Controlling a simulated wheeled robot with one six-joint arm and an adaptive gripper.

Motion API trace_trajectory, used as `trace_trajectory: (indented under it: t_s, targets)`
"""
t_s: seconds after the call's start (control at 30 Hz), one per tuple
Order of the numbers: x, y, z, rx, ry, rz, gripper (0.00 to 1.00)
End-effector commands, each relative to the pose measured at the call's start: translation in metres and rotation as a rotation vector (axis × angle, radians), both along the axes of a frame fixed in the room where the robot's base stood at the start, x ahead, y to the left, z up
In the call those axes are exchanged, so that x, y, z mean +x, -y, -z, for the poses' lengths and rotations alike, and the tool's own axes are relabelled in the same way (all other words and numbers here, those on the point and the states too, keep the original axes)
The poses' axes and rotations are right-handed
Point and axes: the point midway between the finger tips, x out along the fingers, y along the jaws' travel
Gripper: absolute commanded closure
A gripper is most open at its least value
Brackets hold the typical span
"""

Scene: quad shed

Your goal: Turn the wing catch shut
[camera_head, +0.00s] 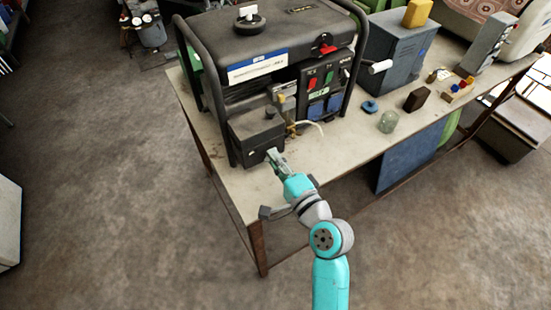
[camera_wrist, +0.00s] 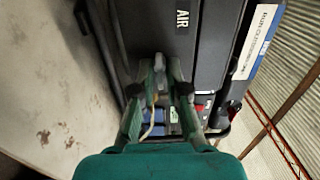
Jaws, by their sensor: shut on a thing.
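A black generator (camera_head: 265,40) stands on the bench, with a dark air box (camera_head: 254,137) at its lower front left. In the wrist view the air box cover (camera_wrist: 192,50) fills the upper middle and carries the word AIR. My gripper (camera_head: 273,154) reaches the front face of this box. In the wrist view the fingers of my gripper (camera_wrist: 161,68) are close together against the cover's edge.
The bench top (camera_head: 240,190) is bare in front of the box. To the right are a glass jar (camera_head: 388,121), a blue ring (camera_head: 370,106), a dark block (camera_head: 416,100) and a grey metal box (camera_head: 398,50). The generator's tube frame (camera_head: 192,75) runs close beside the air box.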

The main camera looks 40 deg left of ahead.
Motion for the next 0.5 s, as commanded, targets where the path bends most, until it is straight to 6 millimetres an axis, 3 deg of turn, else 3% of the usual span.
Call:
trace_trajectory:
  t_s: [0.2,0.23,0.3,0.5]
  targets:
    - [0.0007,0.0005,0.0006,-0.001,0.001,0.002,1.00]
    - [0.0007,0.0005,0.0006,-0.001,0.001,0.002,0.79]
    - [0.0007,0.0005,0.0005,-0.001,0.001,0.002,0.64]
    - [0.0003,0.0002,0.0003,-0.001,0.001,0.001,0.64]
